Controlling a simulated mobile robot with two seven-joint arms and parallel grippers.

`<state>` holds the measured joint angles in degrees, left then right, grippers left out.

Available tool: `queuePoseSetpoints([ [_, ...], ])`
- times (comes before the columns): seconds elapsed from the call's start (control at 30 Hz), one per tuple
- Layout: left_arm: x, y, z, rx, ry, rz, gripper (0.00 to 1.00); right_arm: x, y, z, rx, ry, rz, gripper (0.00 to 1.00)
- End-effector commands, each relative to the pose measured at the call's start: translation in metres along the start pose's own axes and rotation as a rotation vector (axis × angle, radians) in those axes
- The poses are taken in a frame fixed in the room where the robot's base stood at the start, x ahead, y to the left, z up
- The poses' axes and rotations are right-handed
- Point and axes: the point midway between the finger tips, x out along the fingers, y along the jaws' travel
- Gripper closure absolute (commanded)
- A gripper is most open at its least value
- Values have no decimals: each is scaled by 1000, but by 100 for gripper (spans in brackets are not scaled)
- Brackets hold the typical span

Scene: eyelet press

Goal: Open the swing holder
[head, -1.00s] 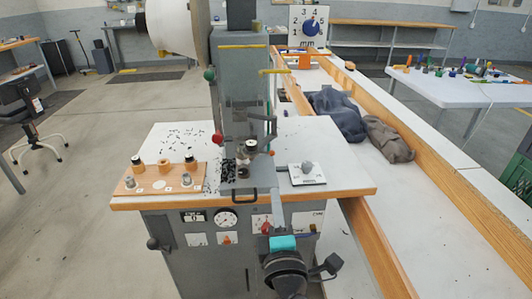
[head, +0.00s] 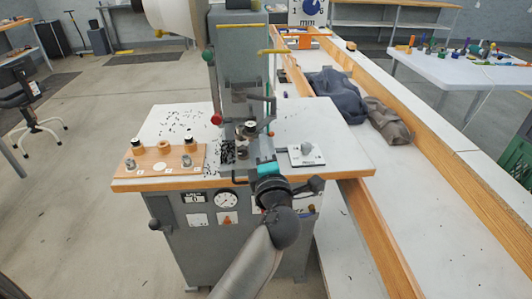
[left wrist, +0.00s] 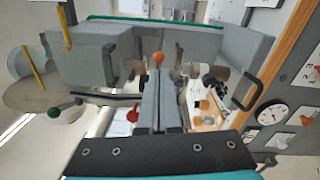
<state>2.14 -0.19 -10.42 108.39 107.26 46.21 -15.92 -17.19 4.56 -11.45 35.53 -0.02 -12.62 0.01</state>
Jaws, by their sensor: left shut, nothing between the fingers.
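The grey eyelet press (head: 238,75) stands on a white-topped table. At its work point is a small round metal holder with a dark top (head: 247,129), which I take to be the swing holder; whether it is swung out is not clear. My left gripper (head: 262,145) reaches in from the front, just right of and close to this holder. In the left wrist view its two grey fingers (left wrist: 160,85) are shut together and empty. An orange ball knob (left wrist: 158,59) shows at or just beyond their tips; contact cannot be told. My right gripper is out of view.
A wooden board (head: 160,167) with small dies lies left on the white tabletop. A white plate with a grey knob (head: 306,153) lies right of my arm. Black bits are scattered on the tabletop. A red-knobbed lever (head: 216,119) hangs left of the work point.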

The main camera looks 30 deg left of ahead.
Motion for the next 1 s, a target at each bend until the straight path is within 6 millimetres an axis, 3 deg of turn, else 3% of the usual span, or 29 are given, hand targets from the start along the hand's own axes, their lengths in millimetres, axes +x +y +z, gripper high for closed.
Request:
queuePoseSetpoints([
  [1.0,-2,-1,14,1,-1,-1,100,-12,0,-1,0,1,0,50],
])
